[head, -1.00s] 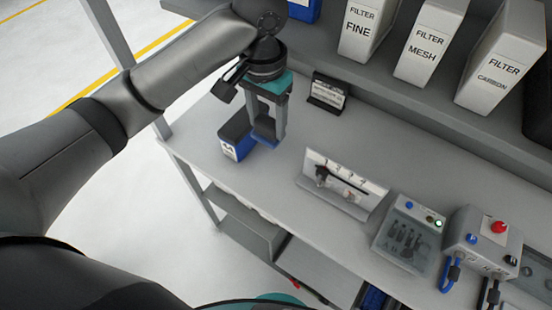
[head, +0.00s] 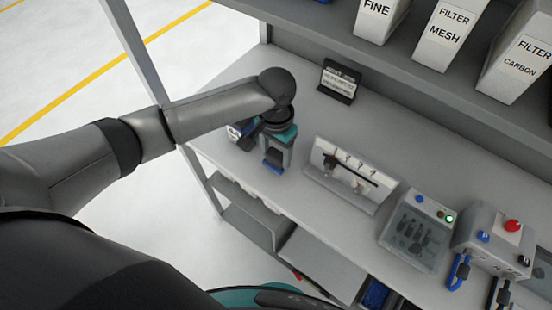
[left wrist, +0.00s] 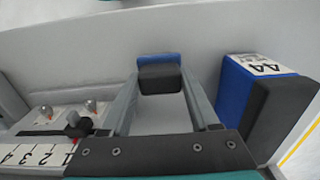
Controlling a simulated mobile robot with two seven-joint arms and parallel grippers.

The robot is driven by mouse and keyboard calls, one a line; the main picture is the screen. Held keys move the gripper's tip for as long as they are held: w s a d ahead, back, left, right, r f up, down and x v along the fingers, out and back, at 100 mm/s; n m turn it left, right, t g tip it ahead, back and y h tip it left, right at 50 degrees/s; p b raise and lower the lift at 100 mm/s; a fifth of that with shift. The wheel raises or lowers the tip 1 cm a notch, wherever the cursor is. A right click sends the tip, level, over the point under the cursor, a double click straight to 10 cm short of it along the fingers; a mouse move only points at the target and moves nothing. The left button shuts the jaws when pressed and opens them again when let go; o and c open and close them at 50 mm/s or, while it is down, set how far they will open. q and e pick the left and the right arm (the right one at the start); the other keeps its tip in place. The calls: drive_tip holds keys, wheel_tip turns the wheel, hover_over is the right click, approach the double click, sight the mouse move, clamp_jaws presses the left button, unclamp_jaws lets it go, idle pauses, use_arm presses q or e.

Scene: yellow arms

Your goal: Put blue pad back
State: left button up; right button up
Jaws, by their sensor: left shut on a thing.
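My left gripper (head: 274,160) points down over the left part of the bench, shut on a small blue and dark pad. The blue pad (head: 272,167) shows at the fingertips in the head view. In the left wrist view the pad (left wrist: 158,58) sits between the tips of the left gripper's fingers (left wrist: 160,80), with its dark part nearer the camera. Whether the pad touches the bench, I cannot tell. My right gripper is not in view.
A blue and black labelled block (left wrist: 262,95) stands close beside the gripper; in the head view the block (head: 236,132) is partly hidden. A numbered white rack (head: 350,172) stands to the right. Filter boxes (head: 440,35) line the shelf.

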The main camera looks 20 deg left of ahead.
sight(276, 154)
use_arm(q)
wheel_tip(276, 154, down, 3)
drive_tip(key=shift+r, duration=0.15)
drive_tip(key=shift+s, duration=0.1)
drive_tip(key=o, duration=1.6)
drive_tip(key=shift+r, duration=0.1)
wheel_tip(276, 154, up, 12)
drive_tip(key=shift+f+p, duration=0.1)
drive_tip(key=shift+p, duration=0.7)
